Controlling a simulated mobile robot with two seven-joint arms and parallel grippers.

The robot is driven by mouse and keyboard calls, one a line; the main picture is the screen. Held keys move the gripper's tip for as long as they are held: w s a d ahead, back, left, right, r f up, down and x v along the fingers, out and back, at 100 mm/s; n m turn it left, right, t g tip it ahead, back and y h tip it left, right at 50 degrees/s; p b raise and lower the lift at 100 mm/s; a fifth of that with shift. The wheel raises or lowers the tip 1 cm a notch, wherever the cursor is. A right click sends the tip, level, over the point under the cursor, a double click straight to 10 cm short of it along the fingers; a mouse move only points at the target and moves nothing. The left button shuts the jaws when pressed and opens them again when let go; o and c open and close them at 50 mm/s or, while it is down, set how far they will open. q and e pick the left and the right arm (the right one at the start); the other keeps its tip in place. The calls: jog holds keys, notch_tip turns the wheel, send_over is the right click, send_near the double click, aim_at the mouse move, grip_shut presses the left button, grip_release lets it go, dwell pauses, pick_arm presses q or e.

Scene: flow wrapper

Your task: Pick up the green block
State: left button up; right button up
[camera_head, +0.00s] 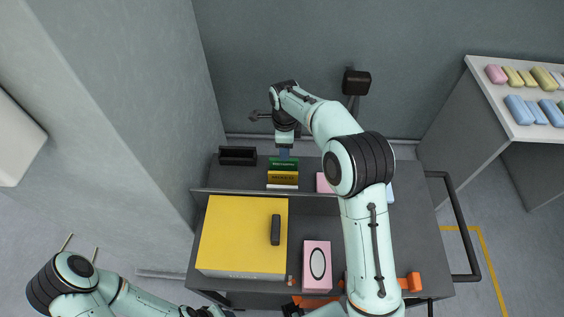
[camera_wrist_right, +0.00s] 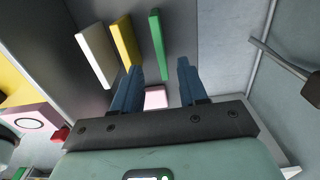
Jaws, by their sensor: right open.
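The green block (camera_head: 284,163) stands at the back of a row on the dark rear shelf, behind a gold block (camera_head: 283,177) and a white block (camera_head: 283,187). My right gripper (camera_head: 284,153) is at its far side in the head view, fingers down. In the right wrist view, the open blue fingers (camera_wrist_right: 160,66) are empty, and the green block (camera_wrist_right: 157,44) appears between their tips, with no contact visible. The gold block (camera_wrist_right: 125,42) and white block (camera_wrist_right: 96,55) lie to its left there. My left arm shows at the bottom left; its fingers are out of sight.
A black open bin (camera_head: 238,156) is left of the row. A pink block (camera_head: 324,183) is to the right, partly behind my right arm. A large yellow box (camera_head: 242,236) and a pink box (camera_head: 316,265) sit in front. A white side table (camera_head: 500,95) holds several coloured blocks.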

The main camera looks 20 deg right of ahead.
aim_at(284, 166)
notch_tip(284, 166, down, 10)
jog(key=shift+w+a+f, duration=0.1)
jog(key=shift+f, duration=0.05)
grip_shut()
dwell(0.3)
